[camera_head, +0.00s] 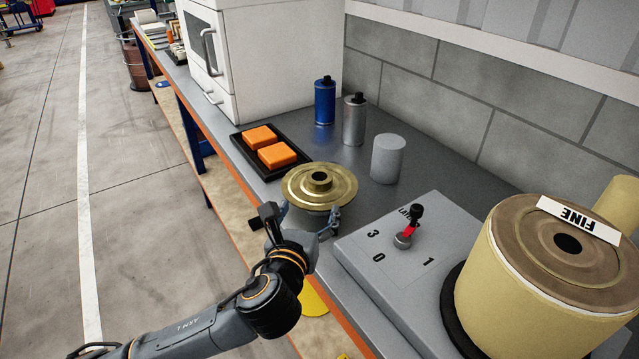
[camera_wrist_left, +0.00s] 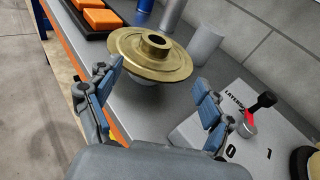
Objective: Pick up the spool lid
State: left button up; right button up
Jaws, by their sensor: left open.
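The spool lid is a round brass-coloured disc (camera_head: 335,190) with a raised hub and a dark centre hole. It lies flat, raised above the grey bench on a pale support that is mostly hidden under it. It also shows in the left wrist view (camera_wrist_left: 128,45). My left gripper (camera_head: 302,214) is open at the near side of the lid. In the left wrist view its two blue-padded fingers (camera_wrist_left: 157,92) are spread, with the lid ahead of and between them. I cannot tell whether either finger touches the lid. My right gripper is not in view.
A grey control box (camera_head: 365,250) with a red-and-black lever stands close right of the gripper. A large yellowish spool (camera_head: 530,280) marked FINE is at the right. Behind the lid are a grey cylinder (camera_head: 388,160), two cans and a black tray (camera_head: 248,160) with orange blocks.

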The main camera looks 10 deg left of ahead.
pick_arm(q)
send_near(319, 176)
jog(key=shift+m, duration=0.4)
jog(key=w, duration=0.3)
jog(key=w+d, duration=0.1)
jog(key=shift+w+f, duration=0.3)
jog(key=shift+w, duration=0.05)
jog(key=w, duration=0.2)
jog(key=w+a+f, duration=0.1)
jog(key=w, duration=0.1)
jog(key=shift+p, duration=0.3)
jog(key=shift+w+d+f, duration=0.1)
jog(key=shift+w+f, duration=0.05)
jog(key=shift+w, duration=0.4)
jog(key=shift+c, duration=0.4)
jog(key=c, duration=1.5)
grip_shut()
